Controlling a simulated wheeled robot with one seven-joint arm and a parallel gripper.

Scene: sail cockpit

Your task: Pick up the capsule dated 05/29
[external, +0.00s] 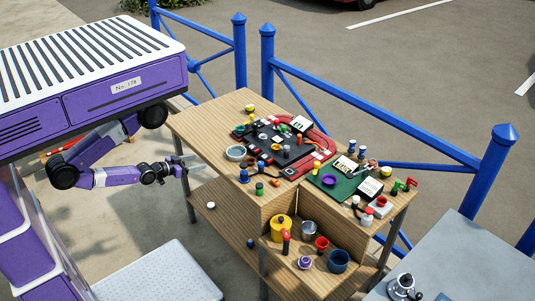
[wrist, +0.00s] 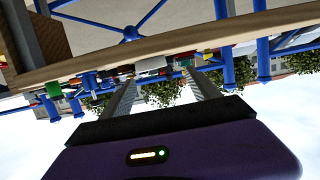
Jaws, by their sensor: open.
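My gripper (external: 183,166) is open and empty, beside the left edge of the wooden table (external: 204,122), apart from it. In the wrist view the two fingers of my gripper (wrist: 163,92) are spread with nothing between them. That view looks tilted over, with the table edge (wrist: 150,72) across it. Several small capsule-like pieces stand on the table, among them a blue one (external: 243,176), a green one (external: 259,188) and an orange-red one (external: 275,183). No date is readable on any of them, so I cannot tell which bears 05/29.
A pale bowl (external: 236,153), a black board (external: 272,141) with many small items and a green mat (external: 336,188) crowd the tabletop. A lower section holds a yellow pot (external: 281,228), a metal cup (external: 308,229) and a blue cup (external: 338,260). Blue railings (external: 400,129) stand behind.

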